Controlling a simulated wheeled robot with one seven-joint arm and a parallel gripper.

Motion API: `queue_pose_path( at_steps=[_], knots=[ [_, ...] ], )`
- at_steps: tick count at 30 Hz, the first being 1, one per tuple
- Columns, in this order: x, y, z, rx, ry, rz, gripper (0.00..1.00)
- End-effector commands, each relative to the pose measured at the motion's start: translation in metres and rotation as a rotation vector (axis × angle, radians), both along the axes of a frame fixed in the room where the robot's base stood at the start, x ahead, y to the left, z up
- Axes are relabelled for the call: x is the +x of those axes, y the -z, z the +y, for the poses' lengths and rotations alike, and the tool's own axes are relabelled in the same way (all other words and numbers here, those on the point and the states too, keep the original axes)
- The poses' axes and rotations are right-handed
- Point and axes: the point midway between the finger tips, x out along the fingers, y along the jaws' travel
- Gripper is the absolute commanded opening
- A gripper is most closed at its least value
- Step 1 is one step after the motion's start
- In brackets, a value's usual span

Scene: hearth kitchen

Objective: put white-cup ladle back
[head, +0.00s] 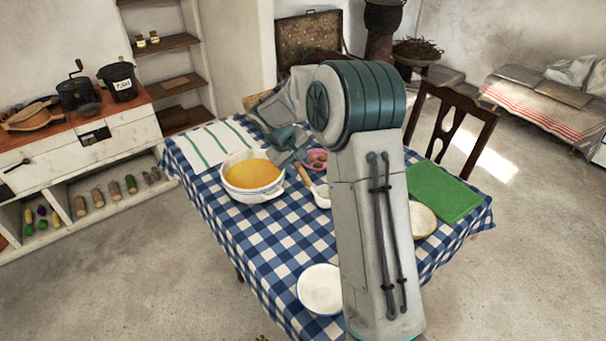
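The white-cup ladle lies on the checked tablecloth just right of the soup pot. Its white cup (322,197) is partly hidden by my arm, and its wooden handle (304,174) points up and left. The white pot (250,195) holds orange soup. My gripper (298,154) is above the table between the pot's right rim and a pink bowl, a little beyond the ladle's handle. Its fingers are small and partly covered by my own wrist, so I cannot see whether they are open. The ladle looks apart from it.
The pink bowl (315,164) holds brown things. A striped cloth (215,140), a green mat (440,190), a white plate (320,289) and a yellowish plate (424,220) lie on the table (262,240). A dark chair (453,130) stands behind it. Floor is clear at the left.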

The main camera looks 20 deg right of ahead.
Motion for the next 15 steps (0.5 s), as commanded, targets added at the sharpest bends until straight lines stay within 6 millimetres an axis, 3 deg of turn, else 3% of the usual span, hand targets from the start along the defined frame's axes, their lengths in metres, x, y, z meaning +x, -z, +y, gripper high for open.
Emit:
queue_pose_path(
  at_steps=[6,15],
  knots=[
    [-0.007,-0.041,0.017,0.0,-0.002,-0.003,0.39],
    [-0.019,-0.069,0.025,0.006,0.003,-0.004,0.39]
  ],
)
